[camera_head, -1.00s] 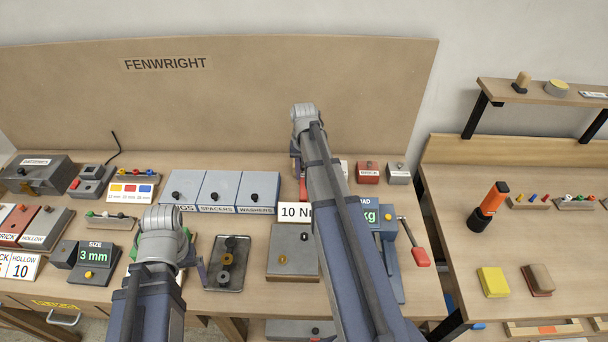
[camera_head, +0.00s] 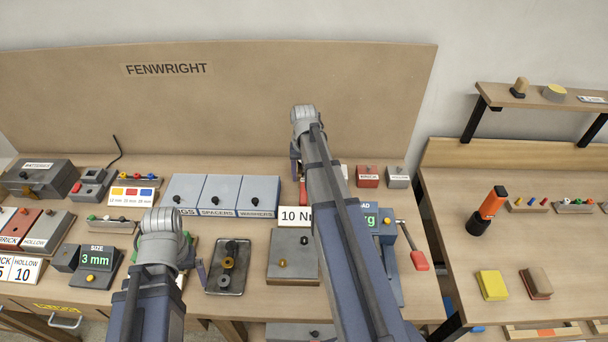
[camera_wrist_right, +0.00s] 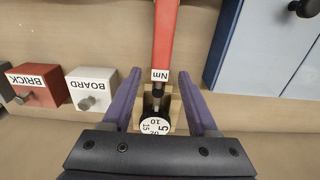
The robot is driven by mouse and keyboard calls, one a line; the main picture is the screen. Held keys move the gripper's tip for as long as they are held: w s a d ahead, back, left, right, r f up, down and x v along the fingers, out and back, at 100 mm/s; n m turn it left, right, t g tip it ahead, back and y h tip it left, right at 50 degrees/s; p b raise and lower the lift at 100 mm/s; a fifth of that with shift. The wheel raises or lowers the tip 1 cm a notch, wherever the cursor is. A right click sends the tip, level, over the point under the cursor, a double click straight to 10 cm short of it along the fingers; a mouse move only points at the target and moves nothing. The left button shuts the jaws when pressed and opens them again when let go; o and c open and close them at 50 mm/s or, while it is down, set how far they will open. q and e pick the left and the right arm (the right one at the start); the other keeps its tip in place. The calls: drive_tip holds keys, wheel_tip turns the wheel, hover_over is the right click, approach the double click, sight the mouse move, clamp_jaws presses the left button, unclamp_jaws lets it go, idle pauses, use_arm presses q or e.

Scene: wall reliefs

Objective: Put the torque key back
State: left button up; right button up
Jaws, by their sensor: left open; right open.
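The torque key (camera_wrist_right: 165,45) has a red handle with an "Nm" tag, a black neck and a round white dial marked with numbers. In the right wrist view it lies between the two purple fingers of my right gripper (camera_wrist_right: 159,80), which is open with a gap on both sides. The dial end is over a small wooden block (camera_wrist_right: 173,108). In the head view only a sliver of red handle (camera_head: 303,192) shows beside my right arm. My left gripper (camera_head: 194,275) is open over the bench, mostly hidden by its own wrist.
A "10 N" sign (camera_head: 295,216) stands partly behind my right arm. Blue bins (camera_head: 220,190) stand to its left. Red BRICK (camera_wrist_right: 38,85) and pale BOARD (camera_wrist_right: 92,88) blocks are beside the key.

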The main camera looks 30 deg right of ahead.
sight(304, 180)
wheel_tip(304, 180, up, 11)
drive_tip(key=p, duration=1)
drive_tip(key=s+a+n, duration=0.5)
drive_tip(key=s+a, duration=0.3)
drive_tip(key=a, duration=0.7)
drive_tip(key=s+a+n+h, duration=0.1)
drive_tip(key=s+a+n, duration=0.4)
drive_tip(key=a, duration=1)
drive_tip(key=s, duration=0.3)
drive_tip(key=shift+s+a, duration=0.25)
drive_tip(key=shift+s, duration=0.05)
wheel_tip(304, 180, down, 8)
drive_tip(key=b, duration=0.8)
